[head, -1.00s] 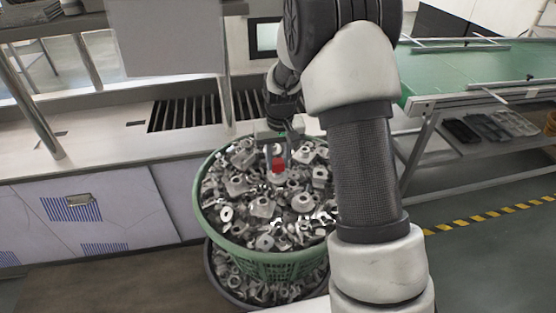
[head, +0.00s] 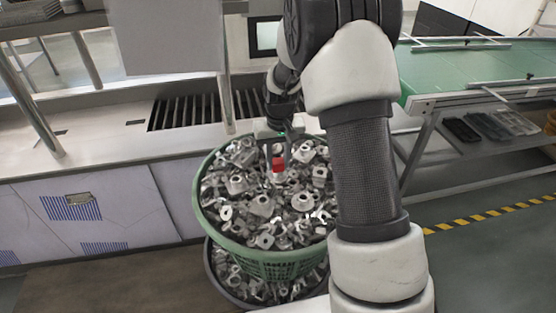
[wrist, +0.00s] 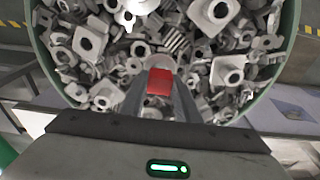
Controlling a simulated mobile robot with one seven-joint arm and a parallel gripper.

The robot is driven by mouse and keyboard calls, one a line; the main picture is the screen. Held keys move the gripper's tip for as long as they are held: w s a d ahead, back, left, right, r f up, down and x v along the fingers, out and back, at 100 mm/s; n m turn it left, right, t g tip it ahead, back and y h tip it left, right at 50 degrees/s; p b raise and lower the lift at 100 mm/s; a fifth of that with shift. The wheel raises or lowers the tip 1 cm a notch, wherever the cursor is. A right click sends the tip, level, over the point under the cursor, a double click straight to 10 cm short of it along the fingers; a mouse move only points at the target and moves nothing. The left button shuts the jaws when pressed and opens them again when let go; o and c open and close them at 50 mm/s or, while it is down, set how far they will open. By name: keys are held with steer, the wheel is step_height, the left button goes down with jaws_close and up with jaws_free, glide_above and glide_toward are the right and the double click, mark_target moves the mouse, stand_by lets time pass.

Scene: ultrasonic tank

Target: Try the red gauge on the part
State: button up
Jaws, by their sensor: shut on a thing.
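The red gauge (head: 279,163) is a small red block between the fingers of my gripper (head: 279,168), over the green basket in the head view. In the wrist view the gauge (wrist: 160,82) sits between the two fingertips of my gripper (wrist: 160,88), which is shut on it. A pale grey metal piece shows just below the red in the head view; I cannot tell whether the gauge touches it. Grey metal parts (head: 262,205) of mixed shapes, several with round holes, fill the basket. Which one is the task's part I cannot tell.
The green basket (head: 262,257) stands on a dark tub (head: 216,262) of more parts. A counter (head: 90,160) with a slotted grate (head: 185,113) lies behind and left. A green conveyor (head: 480,70) stands at the right, with trays (head: 490,125) beneath.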

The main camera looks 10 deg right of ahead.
steer(key=shift+r, duration=0.1)
stand_by(0.3)
steer(key=shift+r+p, duration=1.4)
steer(key=shift+r, duration=0.85)
steer(key=shift+r+p, duration=1.25)
steer(key=shift+r, duration=0.75)
